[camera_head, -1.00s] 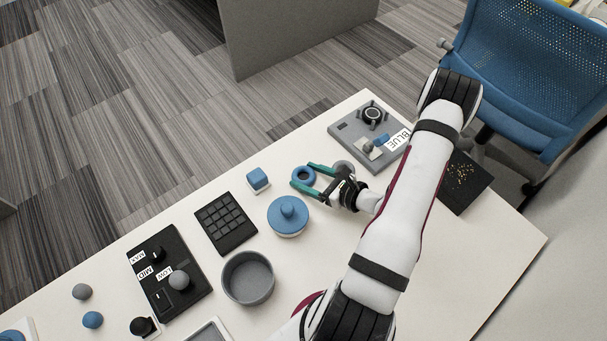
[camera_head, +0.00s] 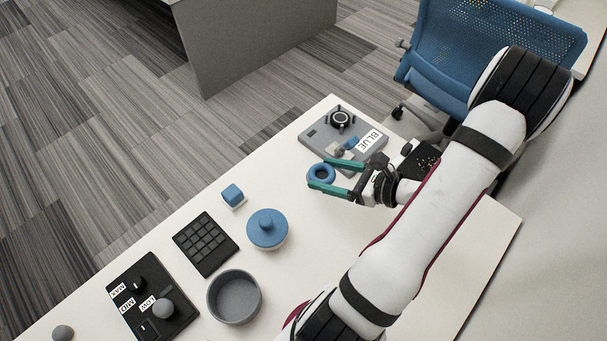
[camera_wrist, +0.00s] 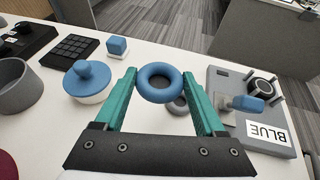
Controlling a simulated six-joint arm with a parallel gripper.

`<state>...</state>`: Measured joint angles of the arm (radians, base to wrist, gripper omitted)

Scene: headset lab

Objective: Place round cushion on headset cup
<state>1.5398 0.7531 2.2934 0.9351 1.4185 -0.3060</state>
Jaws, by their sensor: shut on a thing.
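The round cushion (camera_head: 321,174) is a blue ring. My gripper (camera_head: 319,176) is shut on it with teal fingers on either side, above the white table. The cushion also shows between the fingertips in the wrist view (camera_wrist: 160,82). A grey board (camera_head: 317,138) with a "BLUE" label (camera_head: 370,140) lies beyond the gripper. On it a round black headset cup (camera_head: 341,118) stands among short posts; it also shows right of the cushion in the wrist view (camera_wrist: 262,88). The cushion is apart from the cup.
A small blue piece (camera_head: 351,142) sits on the board near the label. Left along the table are a blue knobbed lid (camera_head: 266,229), a blue cube (camera_head: 232,194), a black keypad (camera_head: 205,244), a grey bowl (camera_head: 234,297) and a black dial panel (camera_head: 148,285).

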